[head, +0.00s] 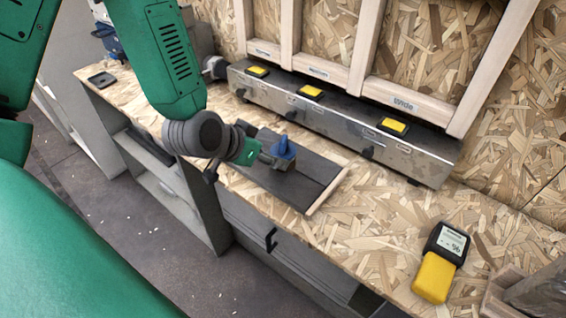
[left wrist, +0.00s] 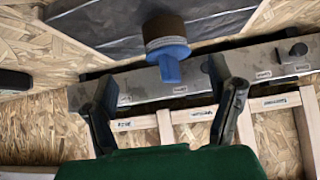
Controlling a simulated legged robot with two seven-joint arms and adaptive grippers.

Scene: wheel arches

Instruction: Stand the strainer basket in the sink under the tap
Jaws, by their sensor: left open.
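I see no strainer basket, sink or tap in either view. A blue piece (head: 284,149) stands on a dark flat panel (head: 318,168) on the bench. In the left wrist view the blue piece (left wrist: 169,62) has a dark round part at its far end. My left gripper (head: 266,159) is beside the blue piece, low over the panel. In the left wrist view my left gripper (left wrist: 155,90) is open, with the blue piece ahead of the gap between its fingers. Whether they touch is unclear. My right gripper is not in view.
A metal box (head: 320,122) with yellow buttons runs along the back, below a wooden frame (head: 400,97) with labels. A yellow and black meter (head: 440,264) lies at the right. A small black tray (head: 102,79) lies at far left. The chipboard bench (head: 375,225) is clear mid-right.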

